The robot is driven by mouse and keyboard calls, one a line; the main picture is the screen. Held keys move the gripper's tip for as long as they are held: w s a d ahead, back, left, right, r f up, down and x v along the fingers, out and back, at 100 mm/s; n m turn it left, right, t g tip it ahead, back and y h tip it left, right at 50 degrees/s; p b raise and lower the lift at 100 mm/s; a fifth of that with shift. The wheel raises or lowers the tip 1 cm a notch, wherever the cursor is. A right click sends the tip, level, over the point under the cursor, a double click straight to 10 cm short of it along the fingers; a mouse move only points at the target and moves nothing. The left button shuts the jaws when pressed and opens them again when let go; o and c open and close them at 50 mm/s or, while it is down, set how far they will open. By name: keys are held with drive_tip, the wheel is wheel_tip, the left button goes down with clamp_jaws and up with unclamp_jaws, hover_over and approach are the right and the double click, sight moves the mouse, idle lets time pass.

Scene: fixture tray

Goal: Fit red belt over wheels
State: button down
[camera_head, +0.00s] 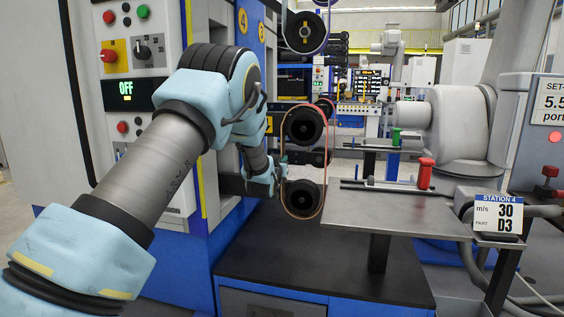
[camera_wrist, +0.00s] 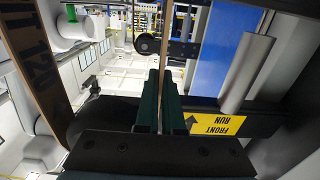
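The belt (camera_head: 324,160) is a thin orange-red loop in the head view. Its outline passes around the upper black wheel (camera_head: 303,126) and the lower black wheel (camera_head: 302,198). I cannot tell whether it sits in their rims or in front of them. My gripper (camera_head: 277,178) is at the loop's left side, between the wheel heights. In the wrist view, my gripper's dark green fingers (camera_wrist: 162,100) are close together on a thin tan strand of the belt (camera_wrist: 168,50). A wide brown strand with printing (camera_wrist: 38,65) crosses that view's left side; a dark wheel (camera_wrist: 105,118) is partly hidden behind the gripper.
A yellow "FRONT RUN" label (camera_wrist: 217,125) is right of the fingers in the wrist view. A grey side table (camera_head: 400,210) with a red-handled clamp (camera_head: 425,173) stands right of the wheels. A control cabinet (camera_head: 125,80) reading OFF is at left.

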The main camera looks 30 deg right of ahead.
drive_tip(key=shift+f+b, duration=0.35)
drive_tip(key=shift+b, duration=0.25)
drive_tip(key=c, duration=1)
unclamp_jaws()
drive_tip(key=shift+o, duration=0.5)
drive_tip(key=shift+o, duration=0.9)
drive_tip(key=b+v, duration=0.2)
drive_tip(key=v, duration=0.9)
drive_tip(key=shift+b, duration=0.3)
